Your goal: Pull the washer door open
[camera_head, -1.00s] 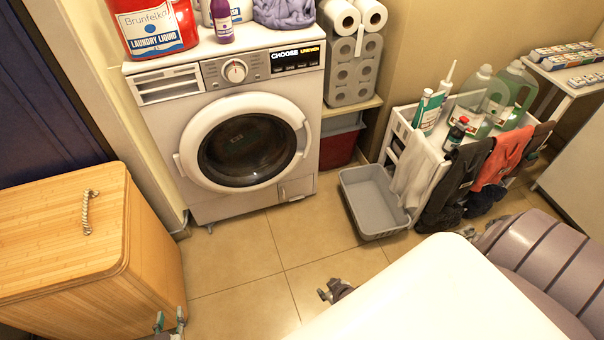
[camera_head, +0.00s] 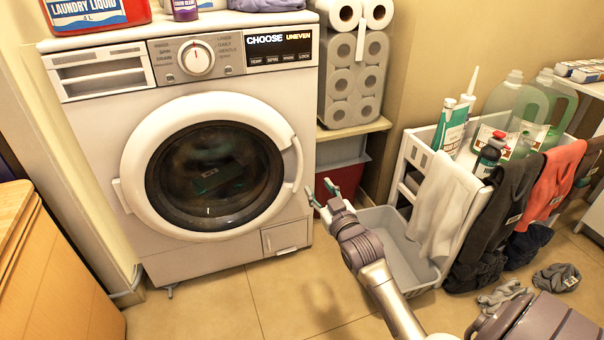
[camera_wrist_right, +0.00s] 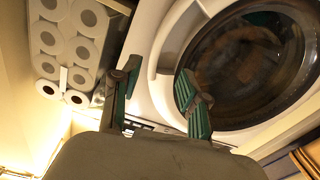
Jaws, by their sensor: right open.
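The white washer (camera_head: 84,128) stands against the wall at the left. Its round door (camera_head: 138,150) has a white ring and dark glass and looks shut. The door handle (camera_head: 298,162) is on the ring's right side. My right gripper (camera_head: 318,191) is open and empty, just right of and a little below the handle, apparently apart from it. In the right wrist view, the open fingers (camera_wrist_right: 157,92) point toward the washer door (camera_wrist_right: 143,50), with the ring's handle side in front of them. My left gripper does not show.
Paper rolls (camera_head: 352,85) sit on a shelf beside the washer. A wooden hamper (camera_head: 60,290) is at the left. The floor before the washer is clear.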

